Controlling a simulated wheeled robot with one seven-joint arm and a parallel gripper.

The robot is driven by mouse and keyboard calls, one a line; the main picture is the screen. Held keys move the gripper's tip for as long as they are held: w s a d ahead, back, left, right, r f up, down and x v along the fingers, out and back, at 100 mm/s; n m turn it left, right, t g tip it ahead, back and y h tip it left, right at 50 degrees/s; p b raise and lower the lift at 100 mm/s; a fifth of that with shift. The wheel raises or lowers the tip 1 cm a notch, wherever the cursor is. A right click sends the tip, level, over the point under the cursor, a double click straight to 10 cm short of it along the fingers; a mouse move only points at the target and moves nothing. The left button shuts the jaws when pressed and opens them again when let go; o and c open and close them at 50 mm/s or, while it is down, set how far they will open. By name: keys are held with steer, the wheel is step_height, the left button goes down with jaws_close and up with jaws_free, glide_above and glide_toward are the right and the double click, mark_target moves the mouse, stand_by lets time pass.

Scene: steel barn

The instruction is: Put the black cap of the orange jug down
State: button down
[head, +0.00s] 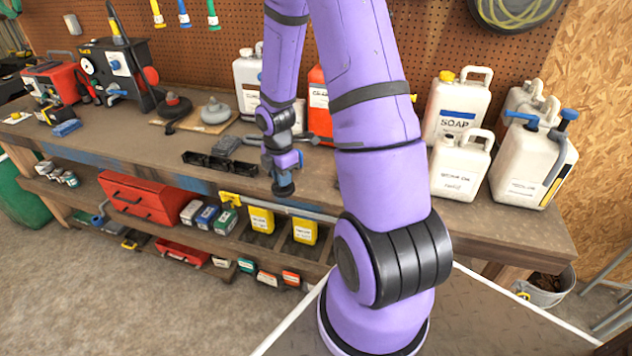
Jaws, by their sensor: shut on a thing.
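My gripper (283,177) hangs pointing down at the front edge of the workbench (350,180), left of my arm's base. It is shut on a small dark thing at its tip, which I take to be the black cap (284,190). The fingers and cap blend together, so the cap's outline is hard to make out. The orange jug (319,112) stands at the back of the bench with a white label. My arm covers much of the jug, and its mouth is hidden.
A black tray (218,163) and a grey block (226,146) lie left of my gripper. White jugs (460,165) stand to the right, and another white jug (247,80) stands beside the orange one. A lower shelf holds a red toolbox (143,196) and yellow containers (261,218).

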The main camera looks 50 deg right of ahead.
steer(key=s+d+n, duration=0.2)
steer(key=s+n, duration=0.4)
steer(key=s, duration=0.2)
steer(key=shift+w+d+f, duration=0.8)
steer(key=shift+w+d, duration=0.65)
steer(key=shift+d, duration=0.65)
steer(key=shift+w+d+f, duration=0.85)
steer(key=shift+w+d, duration=0.55)
steer(key=shift+d, duration=0.7)
steer(key=shift+w+d+f, duration=0.8)
steer(key=shift+w+d, duration=0.65)
steer(key=shift+d, duration=0.65)
steer(key=shift+f, duration=0.15)
steer(key=c, duration=1.2)
jaws_free()
steer(key=shift+o, duration=0.2)
